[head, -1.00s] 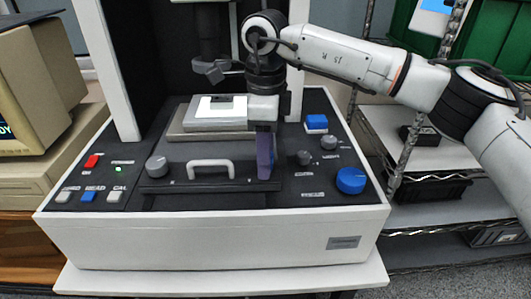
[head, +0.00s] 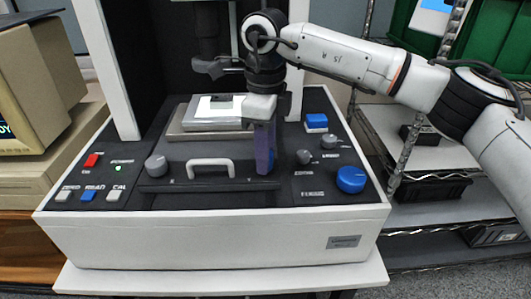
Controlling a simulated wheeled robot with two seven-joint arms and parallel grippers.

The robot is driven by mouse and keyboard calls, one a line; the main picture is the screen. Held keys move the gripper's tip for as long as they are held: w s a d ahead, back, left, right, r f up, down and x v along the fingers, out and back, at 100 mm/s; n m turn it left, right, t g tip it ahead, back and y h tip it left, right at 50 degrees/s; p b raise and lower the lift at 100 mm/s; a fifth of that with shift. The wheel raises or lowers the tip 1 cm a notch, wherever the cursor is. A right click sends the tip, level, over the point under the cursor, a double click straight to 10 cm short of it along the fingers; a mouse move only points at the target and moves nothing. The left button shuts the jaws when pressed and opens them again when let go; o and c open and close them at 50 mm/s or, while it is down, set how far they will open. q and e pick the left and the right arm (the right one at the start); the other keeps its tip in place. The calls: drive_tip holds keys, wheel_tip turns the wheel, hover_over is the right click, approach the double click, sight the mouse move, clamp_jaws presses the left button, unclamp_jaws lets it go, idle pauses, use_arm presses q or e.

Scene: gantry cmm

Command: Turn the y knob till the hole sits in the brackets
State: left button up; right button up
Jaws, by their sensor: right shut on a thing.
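My right gripper (head: 264,148) points down at the right end of the dark front panel of the measuring machine (head: 200,240). Its fingers are shut on a knob there, taken as the y knob; the fingers hide it. A matching grey knob (head: 155,165) stands free at the panel's left end, with a white handle (head: 211,169) between. Behind the panel, a light part (head: 212,123) lies on the stage under the probe head (head: 208,66). The hole and the brackets cannot be made out in this view. My left gripper is not in view.
Small grey knobs (head: 304,157), a large blue knob (head: 351,180) and a blue button (head: 317,121) sit just right of my gripper. Red, blue and grey buttons (head: 92,160) are at the left. A wire shelf (head: 420,215) stands at the right.

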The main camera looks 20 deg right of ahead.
drive_tip(key=m, duration=1)
drive_tip(key=shift+r+m+b, duration=0.1)
drive_tip(key=shift+m+b, duration=0.25)
drive_tip(key=shift+m, duration=0.05)
idle(0.3)
drive_tip(key=o, duration=1.1)
drive_tip(key=shift+c, duration=0.2)
wheel_tip(320, 180, up, 10)
drive_tip(key=shift+r, duration=0.15)
